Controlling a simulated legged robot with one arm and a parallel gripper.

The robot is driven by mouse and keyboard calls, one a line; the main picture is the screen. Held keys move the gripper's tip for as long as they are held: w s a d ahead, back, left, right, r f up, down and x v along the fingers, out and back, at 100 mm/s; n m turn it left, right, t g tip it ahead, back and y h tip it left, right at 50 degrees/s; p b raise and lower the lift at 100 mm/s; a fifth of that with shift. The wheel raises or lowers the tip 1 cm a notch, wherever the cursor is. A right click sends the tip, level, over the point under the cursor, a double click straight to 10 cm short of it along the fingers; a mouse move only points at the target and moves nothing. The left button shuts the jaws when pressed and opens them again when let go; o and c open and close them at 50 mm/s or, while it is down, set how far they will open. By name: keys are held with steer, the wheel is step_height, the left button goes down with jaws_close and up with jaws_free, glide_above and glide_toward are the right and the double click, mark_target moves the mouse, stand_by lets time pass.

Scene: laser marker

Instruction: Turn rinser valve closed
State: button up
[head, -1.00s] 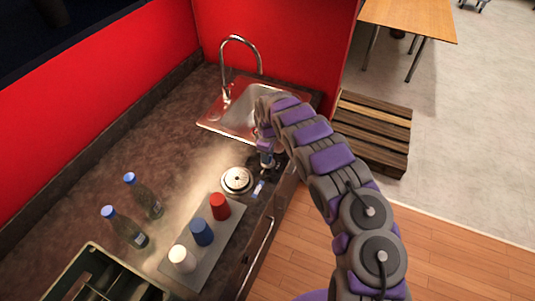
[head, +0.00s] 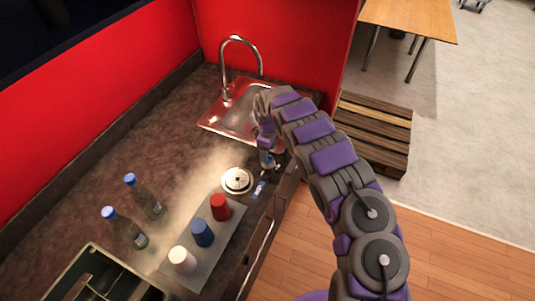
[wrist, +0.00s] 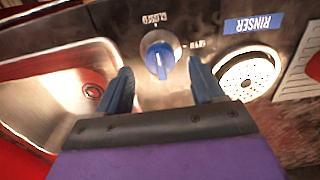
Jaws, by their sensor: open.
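The rinser valve is a round knob (wrist: 160,55) with a white rim and a blue raised grip, on the counter panel between sink and rinser. The blue grip runs roughly up and down in the wrist view. A small label above it appears to read CLOSED; another at its right is too small to read surely. My gripper (wrist: 160,68) is open, one dark blue finger on each side of the knob, with visible gaps. The rinser (wrist: 248,75), a round perforated metal disc, is at the right beside a blue RINSER label (wrist: 254,23). In the head view my gripper (head: 268,160) hides the knob.
The sink (head: 232,113) with its tall faucet (head: 240,42) lies behind my gripper. Red (head: 221,206), blue (head: 202,232) and white (head: 182,260) cups stand on a grey mat. Two bottles (head: 150,200) (head: 130,232) stand at the left. A bin (head: 100,275) is in front.

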mark_target(269, 155)
step_height(269, 155, up, 15)
stand_by(0.3)
steer(key=shift+f, duration=0.1)
steer(key=s+d+r+m+h+b, duration=0.1)
steer(key=s+d+r+m+b, duration=0.1)
steer(key=s+d+r+m, duration=0.55)
steer(key=s+d+r+m+h+b, duration=0.1)
steer(key=s+d+r+m+b, duration=0.2)
steer(key=s+d, duration=0.8)
steer(key=s+f+m+g+y+b, duration=0.1)
steer(key=s+f+m+b, duration=0.1)
steer(key=s, duration=1.3)
steer(key=s+f+m+y+b, duration=0.1)
steer(key=s+f, duration=0.2)
steer(key=s, duration=1.3)
steer(key=shift+s+d+f+m+g+b, duration=0.3)
steer(key=shift+d+f+m+g+b, duration=0.05)
steer(key=shift+d+g, duration=0.1)
